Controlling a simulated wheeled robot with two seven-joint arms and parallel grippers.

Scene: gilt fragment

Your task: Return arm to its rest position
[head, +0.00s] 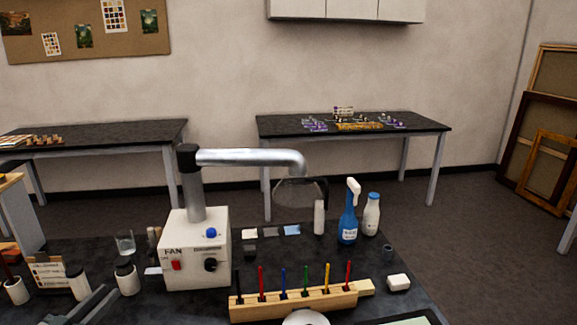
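My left gripper (96,304) shows as dark grey bars at the bottom left, low over the front of the dark worktop (190,308). Its lower part is cut off by the picture edge. I cannot tell how far its fingers are apart, and I see nothing clearly held in it. My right gripper is not in view. A silver jointed arm (250,158) rises from a white box marked FAN (195,250) and reaches right. It ends in a clear hood (297,190) above the worktop. The box has a red switch, a blue button and a black knob.
A wooden rack (292,304) with several coloured sticks stands at the front. A blue spray bottle (348,225) and a white bottle (371,215) stand right. A glass (125,243) and a white jar (128,280) are near my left gripper. Two tables stand behind.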

